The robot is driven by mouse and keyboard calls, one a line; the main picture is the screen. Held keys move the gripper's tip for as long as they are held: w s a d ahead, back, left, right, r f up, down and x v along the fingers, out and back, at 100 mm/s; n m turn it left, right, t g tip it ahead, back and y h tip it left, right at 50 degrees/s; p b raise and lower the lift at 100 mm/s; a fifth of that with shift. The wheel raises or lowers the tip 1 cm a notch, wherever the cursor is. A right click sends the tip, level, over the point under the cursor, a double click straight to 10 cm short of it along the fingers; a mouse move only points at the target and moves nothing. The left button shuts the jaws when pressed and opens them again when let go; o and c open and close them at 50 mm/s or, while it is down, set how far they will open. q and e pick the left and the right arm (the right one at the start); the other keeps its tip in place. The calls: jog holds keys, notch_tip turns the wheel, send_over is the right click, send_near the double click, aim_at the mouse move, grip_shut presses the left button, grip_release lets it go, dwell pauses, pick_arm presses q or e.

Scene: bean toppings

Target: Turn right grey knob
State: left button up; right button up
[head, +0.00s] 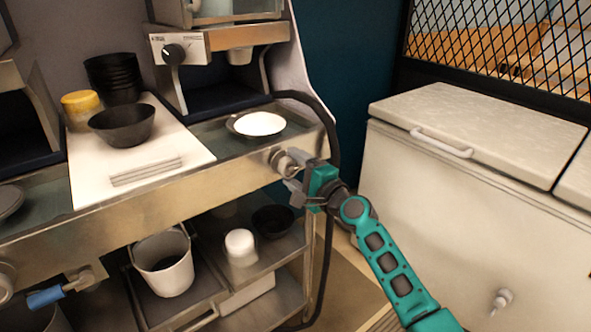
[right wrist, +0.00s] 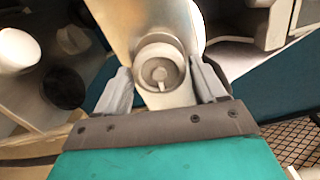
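The grey knob (head: 283,160) sits on the front metal face of the counter, at its right end, below the plate. In the right wrist view the round knob (right wrist: 160,73) with its raised middle bar faces the camera. My right gripper (head: 294,176) is right at the knob. In the right wrist view its two grey fingers (right wrist: 161,86) stand open, one on each side of the knob, with visible gaps; I cannot tell how deep they reach around it. My left gripper is not in view.
A dark plate with a white disc (head: 260,124) stands on the counter above the knob. A black cable (head: 333,150) hangs close beside my right gripper. A lower shelf holds a white bucket (head: 163,265) and a dark bowl (head: 273,219). A white chest freezer (head: 460,190) stands at right.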

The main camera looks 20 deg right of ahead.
jog(key=shift+o, duration=0.8)
jog(key=v, duration=1.3)
jog(key=shift+p, duration=0.3)
jog(key=s+a+f+n+g+h, duration=0.2)
jog(key=s+a+f+n+g, duration=0.1)
jog(key=s+f+n, duration=0.6)
jog(key=s+a+f+n+g+h, duration=0.2)
jog(key=s+a+f+n+g, duration=0.1)
jog(key=s+f+n, duration=0.6)
notch_tip(320, 180, down, 4)
jog(key=s, duration=0.3)
jog(key=shift+r, duration=0.15)
